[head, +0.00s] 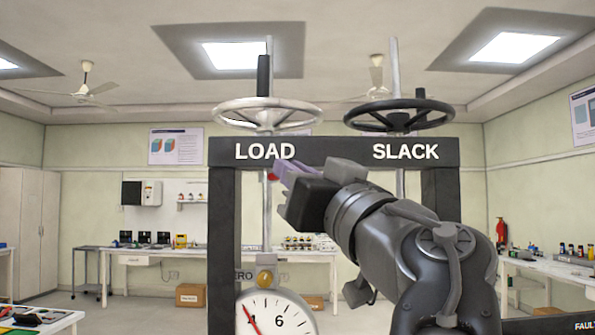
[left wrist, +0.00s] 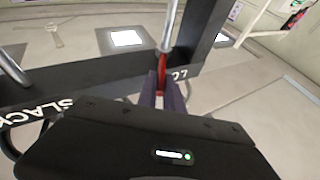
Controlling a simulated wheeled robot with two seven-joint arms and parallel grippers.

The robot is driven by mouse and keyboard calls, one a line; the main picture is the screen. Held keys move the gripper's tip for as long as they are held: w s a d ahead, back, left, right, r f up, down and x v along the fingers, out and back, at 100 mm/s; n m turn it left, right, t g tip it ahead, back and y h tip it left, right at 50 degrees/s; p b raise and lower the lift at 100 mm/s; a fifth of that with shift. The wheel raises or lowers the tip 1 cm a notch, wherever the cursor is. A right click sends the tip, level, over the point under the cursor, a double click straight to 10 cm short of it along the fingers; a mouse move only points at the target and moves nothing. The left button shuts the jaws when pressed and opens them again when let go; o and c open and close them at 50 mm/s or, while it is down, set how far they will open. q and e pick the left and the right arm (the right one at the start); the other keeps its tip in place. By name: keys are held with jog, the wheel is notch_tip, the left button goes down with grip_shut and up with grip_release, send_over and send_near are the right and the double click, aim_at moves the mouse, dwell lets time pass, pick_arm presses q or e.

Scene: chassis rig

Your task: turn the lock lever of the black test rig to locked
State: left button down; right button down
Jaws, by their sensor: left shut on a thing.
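The black test rig frame (head: 335,152) stands in front of me, with LOAD and SLACK on its top beam. Its beam also crosses the left wrist view (left wrist: 95,75). A small red lever (head: 272,177) shows just below the word LOAD, beside the upright metal rod. In the left wrist view the red lever (left wrist: 163,66) sits against the rod. My left gripper (head: 285,172) is shut on it, with the purple-grey fingers (left wrist: 163,92) on either side. Most of the lever is hidden by the fingers. My right gripper is not in view.
A silver handwheel (head: 266,114) sits above LOAD and a black handwheel (head: 398,115) above SLACK. Below hang a brass knob (head: 265,277) and a round dial (head: 290,308) with a red needle. Benches stand along the walls, well behind the rig.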

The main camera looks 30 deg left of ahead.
pick_arm(q)
jog(key=c, duration=1.8)
grip_release()
jog(key=shift+d, duration=0.1)
jog(key=shift+o, duration=0.2)
